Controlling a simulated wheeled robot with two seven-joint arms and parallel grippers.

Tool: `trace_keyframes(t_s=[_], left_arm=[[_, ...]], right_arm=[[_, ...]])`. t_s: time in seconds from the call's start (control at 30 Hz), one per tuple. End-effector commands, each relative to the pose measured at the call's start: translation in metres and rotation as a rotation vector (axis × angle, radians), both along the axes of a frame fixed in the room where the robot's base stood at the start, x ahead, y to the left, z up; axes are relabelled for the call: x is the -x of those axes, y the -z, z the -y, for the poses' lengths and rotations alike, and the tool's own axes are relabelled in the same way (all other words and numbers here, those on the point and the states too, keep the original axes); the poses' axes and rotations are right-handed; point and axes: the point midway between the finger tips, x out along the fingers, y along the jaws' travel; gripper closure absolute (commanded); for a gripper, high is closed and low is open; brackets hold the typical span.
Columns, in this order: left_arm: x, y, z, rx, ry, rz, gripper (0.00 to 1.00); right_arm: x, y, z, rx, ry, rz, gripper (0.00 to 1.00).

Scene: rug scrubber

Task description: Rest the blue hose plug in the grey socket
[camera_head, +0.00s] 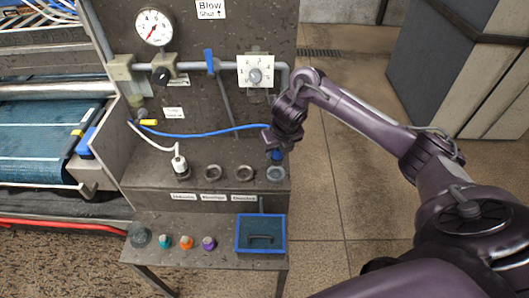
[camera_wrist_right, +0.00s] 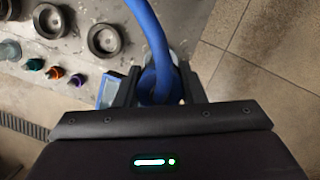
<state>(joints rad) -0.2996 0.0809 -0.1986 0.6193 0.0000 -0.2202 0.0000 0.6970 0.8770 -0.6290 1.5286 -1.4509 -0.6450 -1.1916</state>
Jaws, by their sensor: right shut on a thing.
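The blue hose plug (camera_head: 276,155) is in my right gripper (camera_head: 277,148). It hangs just above the rightmost ring socket on the shelf, which looks the lightest grey (camera_head: 275,175). A small gap seems to show between plug and socket. In the right wrist view the blue hose (camera_wrist_right: 152,35) rises from between the two dark fingers (camera_wrist_right: 159,88). The socket is mostly hidden there behind hose and fingers. My left gripper is not in view.
Two dark ring sockets (camera_head: 213,173) (camera_head: 243,173) sit left of the grey one. A white hose plug (camera_head: 180,165) stands in the leftmost place. Below, a bench holds a blue tray (camera_head: 261,251) and small coloured caps (camera_head: 187,242). The blue hose (camera_head: 205,133) runs leftward along the panel.

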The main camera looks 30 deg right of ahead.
Motion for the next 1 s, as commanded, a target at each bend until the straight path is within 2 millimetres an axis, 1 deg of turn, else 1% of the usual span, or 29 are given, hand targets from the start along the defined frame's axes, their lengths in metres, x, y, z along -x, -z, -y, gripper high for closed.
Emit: trace_keyframes(t_s=[0.17,0.5,0.6,1.0], left_arm=[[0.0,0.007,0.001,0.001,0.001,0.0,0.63],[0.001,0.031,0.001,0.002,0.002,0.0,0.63],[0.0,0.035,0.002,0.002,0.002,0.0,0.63],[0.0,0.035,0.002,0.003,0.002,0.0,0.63]], right_arm=[[0.0,0.008,0.001,-0.001,-0.004,0.001,0.91],[0.0,0.035,0.001,-0.001,-0.002,0.001,0.91],[0.0,0.039,0.001,-0.001,-0.002,0.002,0.91],[0.0,0.04,0.001,-0.001,-0.002,0.002,0.91]])
